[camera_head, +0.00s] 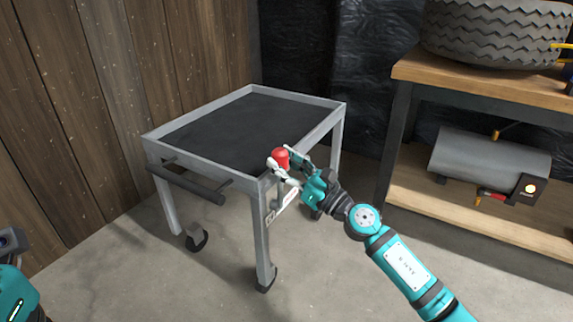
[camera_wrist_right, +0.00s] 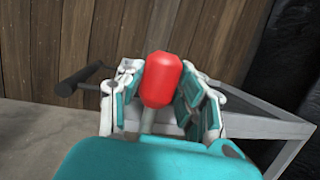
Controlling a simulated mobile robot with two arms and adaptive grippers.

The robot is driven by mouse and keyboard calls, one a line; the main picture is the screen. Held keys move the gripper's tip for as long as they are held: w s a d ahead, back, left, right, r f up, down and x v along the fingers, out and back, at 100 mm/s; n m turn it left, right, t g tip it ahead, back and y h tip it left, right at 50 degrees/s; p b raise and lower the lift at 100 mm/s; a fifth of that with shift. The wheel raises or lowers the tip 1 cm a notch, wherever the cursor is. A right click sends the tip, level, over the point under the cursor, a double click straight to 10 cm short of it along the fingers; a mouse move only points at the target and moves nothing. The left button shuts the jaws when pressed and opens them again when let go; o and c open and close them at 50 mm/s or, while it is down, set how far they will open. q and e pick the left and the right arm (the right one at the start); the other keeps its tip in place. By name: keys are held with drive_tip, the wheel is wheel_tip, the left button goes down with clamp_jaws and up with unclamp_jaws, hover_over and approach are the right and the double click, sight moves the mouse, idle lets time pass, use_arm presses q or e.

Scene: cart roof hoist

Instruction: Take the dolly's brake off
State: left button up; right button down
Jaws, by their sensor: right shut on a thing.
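The dolly (camera_head: 306,97) is a grey metal cart with a dark top, a dark push handle (camera_head: 188,180) on its left side and dark casters. A red brake knob (camera_head: 281,157) stands at its near right side. My right gripper (camera_head: 284,164) is shut on this knob. In the right wrist view, the red knob (camera_wrist_right: 161,80) sits upright between both fingers (camera_wrist_right: 158,98), on a pale stem. A small label plate on the dolly's side is partly hidden by my gripper. Of my left arm, only a part shows at the lower left edge; its fingers cannot be made out.
A wooden shelf unit (camera_head: 490,84) stands on the right, with a tire (camera_head: 496,35) on top and a grey cylindrical tank (camera_head: 488,163) below. A plank wall (camera_head: 110,90) is behind the dolly on the left. The concrete floor in front is clear.

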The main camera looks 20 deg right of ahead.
drive_tip(key=shift+a, duration=0.1)
idle(0.3)
drive_tip(key=c, duration=0.9)
unclamp_jaws()
drive_tip(key=shift+s, duration=0.1)
drive_tip(key=shift+o, duration=0.2)
drive_tip(key=v, duration=1.2)
drive_tip(key=shift+f, duration=0.1)
